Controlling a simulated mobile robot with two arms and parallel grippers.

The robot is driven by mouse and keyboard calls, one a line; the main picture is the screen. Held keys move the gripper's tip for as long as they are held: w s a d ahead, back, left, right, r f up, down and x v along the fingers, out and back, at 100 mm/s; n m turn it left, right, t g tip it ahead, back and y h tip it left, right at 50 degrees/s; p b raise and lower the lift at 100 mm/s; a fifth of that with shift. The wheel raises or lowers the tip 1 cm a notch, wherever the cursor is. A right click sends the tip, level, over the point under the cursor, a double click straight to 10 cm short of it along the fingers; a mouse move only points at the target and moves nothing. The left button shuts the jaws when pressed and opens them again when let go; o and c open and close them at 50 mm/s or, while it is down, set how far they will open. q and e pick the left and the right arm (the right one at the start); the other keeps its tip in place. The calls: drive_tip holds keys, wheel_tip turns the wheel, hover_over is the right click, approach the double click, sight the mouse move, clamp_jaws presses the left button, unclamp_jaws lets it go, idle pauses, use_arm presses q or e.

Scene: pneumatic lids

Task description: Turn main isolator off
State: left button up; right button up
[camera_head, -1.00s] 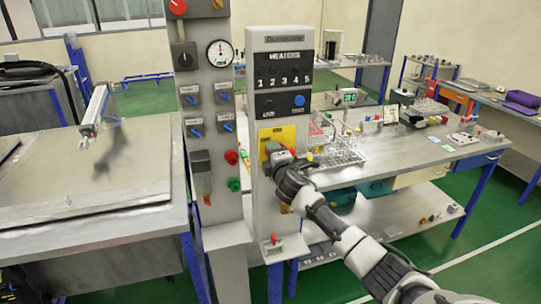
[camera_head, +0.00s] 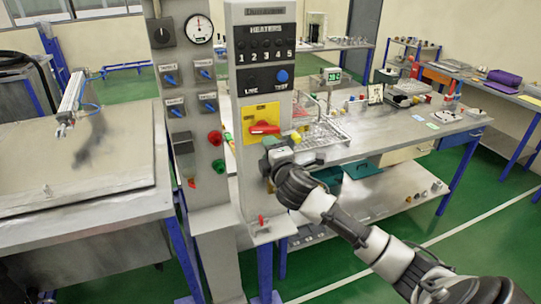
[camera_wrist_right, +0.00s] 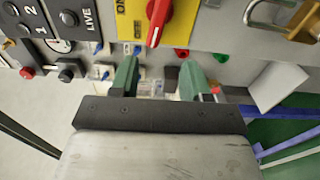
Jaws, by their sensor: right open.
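The main isolator is a red rotary handle (camera_head: 264,128) on a yellow plate (camera_head: 252,112), on the front of the grey heaters panel. The handle lies level across the plate in the head view. In the right wrist view the red handle (camera_wrist_right: 160,22) is at the top, on the yellow plate with ON and OFF marks. My right gripper (camera_head: 277,148) is just below the handle in the head view. In the wrist view its green fingers (camera_wrist_right: 158,72) are spread, with nothing between them, and apart from the handle. My left gripper is out of view.
A grey post left of the panel carries blue switches (camera_head: 171,80), a gauge (camera_head: 199,28), a red button (camera_head: 215,138) and a green one (camera_head: 219,166). Padlocks (camera_wrist_right: 305,20) show in the wrist view. A metal bench (camera_head: 400,135) stands at right.

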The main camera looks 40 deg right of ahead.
sight(270, 132)
drive_tip(key=shift+s, duration=0.3)
drive_tip(key=w+d+p, duration=0.1)
drive_tip(key=w+p, duration=0.1)
drive_tip(key=w+d+m+p, duration=0.1)
drive_tip(key=w+d+p, duration=0.1)
drive_tip(key=w, duration=0.1)
drive_tip(key=w+d+m+p, duration=0.1)
drive_tip(key=w+d+p, duration=0.1)
drive_tip(key=w, duration=0.1)
drive_tip(key=shift+d+r, duration=0.1)
drive_tip(key=shift+d, duration=0.1)
drive_tip(key=shift+x, duration=0.75)
drive_tip(key=shift+c, duration=0.5)
